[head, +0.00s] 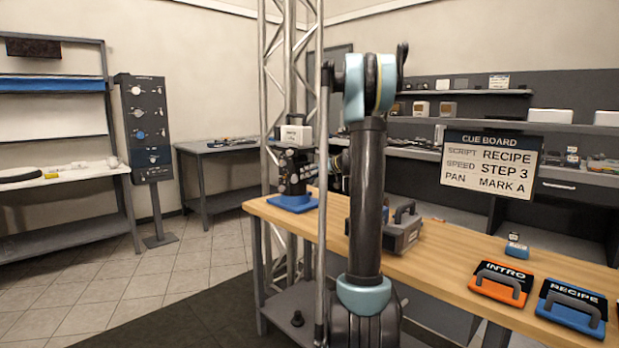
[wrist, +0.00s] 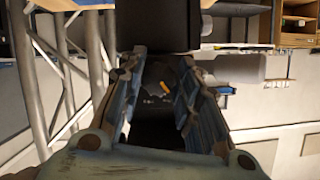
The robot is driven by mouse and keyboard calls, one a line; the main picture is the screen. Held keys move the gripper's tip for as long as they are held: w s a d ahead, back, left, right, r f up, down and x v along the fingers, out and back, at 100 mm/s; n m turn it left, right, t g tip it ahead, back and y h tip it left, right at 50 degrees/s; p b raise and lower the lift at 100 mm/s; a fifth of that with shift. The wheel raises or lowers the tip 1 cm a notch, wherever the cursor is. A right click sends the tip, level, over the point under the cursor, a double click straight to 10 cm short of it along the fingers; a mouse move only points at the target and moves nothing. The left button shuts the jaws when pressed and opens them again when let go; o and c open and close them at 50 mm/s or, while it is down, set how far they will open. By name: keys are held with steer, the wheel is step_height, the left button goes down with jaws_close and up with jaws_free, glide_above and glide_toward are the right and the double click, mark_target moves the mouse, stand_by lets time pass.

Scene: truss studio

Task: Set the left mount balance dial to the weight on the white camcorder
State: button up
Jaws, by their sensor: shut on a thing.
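The white camcorder (head: 295,134) sits on top of the left mount (head: 295,172), a black head on a blue base on the wooden bench. Any weight marking on the camcorder is too small to read. In the head view my arm hides most of the gripper, at the mount's right side.
The wooden bench (head: 450,262) also bears a grey device with a handle (head: 402,234), an orange INTRO case (head: 500,283) and a blue RECIPE case (head: 572,308). A cue board (head: 490,163) reads RECIPE, STEP 3, MARK A. A metal truss (head: 275,70) stands close to the mount.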

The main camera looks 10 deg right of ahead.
steer(key=shift+d, duration=0.1)
steer(key=o, duration=1.1)
steer(key=shift+c, duration=0.2)
steer(key=v, duration=1.2)
